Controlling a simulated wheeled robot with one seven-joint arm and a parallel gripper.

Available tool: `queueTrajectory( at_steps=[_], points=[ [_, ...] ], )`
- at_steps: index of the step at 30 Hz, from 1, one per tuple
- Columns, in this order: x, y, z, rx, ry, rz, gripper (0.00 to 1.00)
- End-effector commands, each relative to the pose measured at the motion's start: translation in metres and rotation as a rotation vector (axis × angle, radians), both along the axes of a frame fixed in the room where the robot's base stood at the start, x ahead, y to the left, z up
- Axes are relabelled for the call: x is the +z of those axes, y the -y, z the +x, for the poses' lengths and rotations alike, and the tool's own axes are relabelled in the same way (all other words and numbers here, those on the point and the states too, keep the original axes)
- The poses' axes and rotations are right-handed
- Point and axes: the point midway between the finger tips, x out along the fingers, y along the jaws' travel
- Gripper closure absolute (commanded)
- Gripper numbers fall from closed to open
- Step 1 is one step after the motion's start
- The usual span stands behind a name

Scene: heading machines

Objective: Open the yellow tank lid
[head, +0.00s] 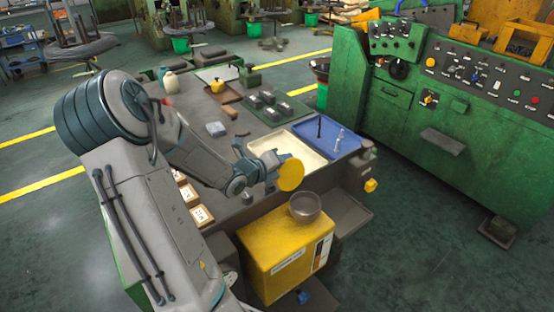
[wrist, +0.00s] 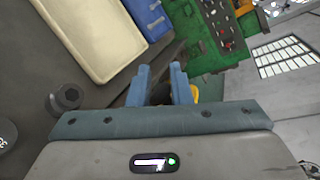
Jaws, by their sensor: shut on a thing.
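The yellow tank (head: 275,245) is a box with a label on its front, standing at the near edge of the bench. A round grey neck (head: 305,209) rises from its top and looks open. The round yellow lid (head: 291,174) is in my gripper (head: 272,163), above and slightly left of the neck and apart from it. In the wrist view, my gripper (wrist: 158,82) has its blue fingers closed on a dark part between them. A bit of yellow (wrist: 194,93) shows beside the right finger; most of the lid is hidden there.
Small labelled boxes (head: 197,213) sit left of the tank.

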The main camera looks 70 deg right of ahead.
Motion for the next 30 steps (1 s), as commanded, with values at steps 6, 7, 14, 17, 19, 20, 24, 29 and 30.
queueTrajectory(
  at_steps=[6, 7, 14, 17, 19, 20, 24, 29, 30],
  points=[
    [-0.016, -0.008, -0.004, -0.008, 0.0, 0.039, 1.0],
    [-0.016, -0.008, -0.004, -0.008, 0.0, 0.039, 1.0],
    [-0.014, -0.008, -0.006, -0.012, 0.001, 0.037, 0.56],
    [-0.014, -0.007, -0.006, -0.013, 0.0, 0.037, 0.56],
    [-0.013, -0.007, -0.007, -0.013, 0.001, 0.037, 0.56],
    [-0.013, -0.007, -0.007, -0.012, 0.001, 0.036, 0.56],
    [-0.011, -0.009, -0.005, -0.011, 0.001, 0.035, 0.56],
    [-0.005, -0.024, 0.004, -0.001, 0.002, 0.034, 0.56],
    [-0.003, -0.03, 0.007, 0.001, 0.004, 0.033, 0.56]
  ],
)
